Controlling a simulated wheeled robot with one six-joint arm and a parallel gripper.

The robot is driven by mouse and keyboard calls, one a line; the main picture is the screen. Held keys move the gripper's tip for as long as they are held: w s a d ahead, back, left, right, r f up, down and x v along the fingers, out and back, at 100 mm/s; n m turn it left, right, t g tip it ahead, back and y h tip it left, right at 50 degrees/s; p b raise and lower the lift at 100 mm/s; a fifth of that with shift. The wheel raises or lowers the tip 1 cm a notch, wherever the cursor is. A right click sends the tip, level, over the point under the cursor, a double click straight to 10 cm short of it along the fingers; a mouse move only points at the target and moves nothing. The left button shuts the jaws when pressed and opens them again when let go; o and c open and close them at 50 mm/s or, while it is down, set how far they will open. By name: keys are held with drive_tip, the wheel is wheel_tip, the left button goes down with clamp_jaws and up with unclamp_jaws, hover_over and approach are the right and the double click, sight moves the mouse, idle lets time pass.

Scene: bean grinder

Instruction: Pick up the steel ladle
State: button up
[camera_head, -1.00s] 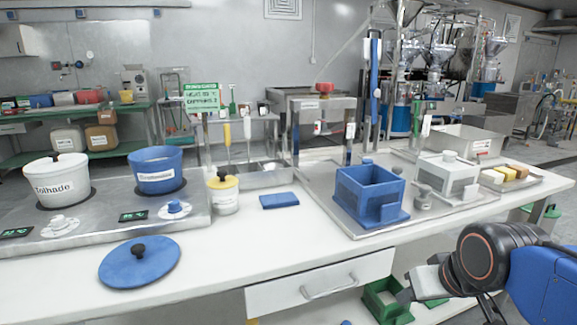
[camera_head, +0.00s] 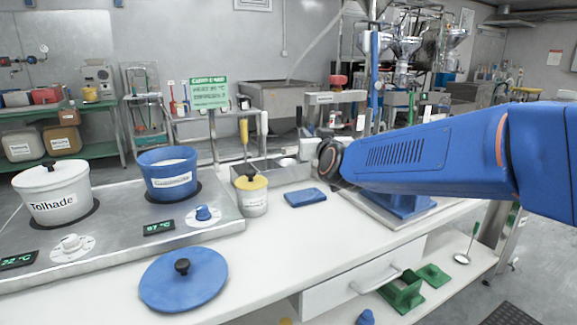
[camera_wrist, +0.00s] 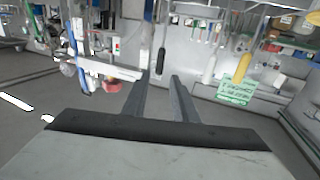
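My gripper (camera_wrist: 160,80) is open and empty in the wrist view. I cannot tell which is the steel ladle.
The white counter (camera_head: 270,250) carries a blue lid (camera_head: 183,279), a yellow-lidded jar (camera_head: 252,195) and a blue pad (camera_head: 305,197). White (camera_head: 53,200) and blue (camera_head: 168,180) pots stand on the steel hob. A green sign (camera_head: 209,93) stands by the rack. My arm spans the counter's right side.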

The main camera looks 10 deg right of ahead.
sight(300, 121)
drive_tip(key=w, duration=1.6)
drive_tip(key=shift+w+a, duration=0.1)
drive_tip(key=shift+w, duration=0.25)
drive_tip(key=shift+c, duration=0.4)
clamp_jaws()
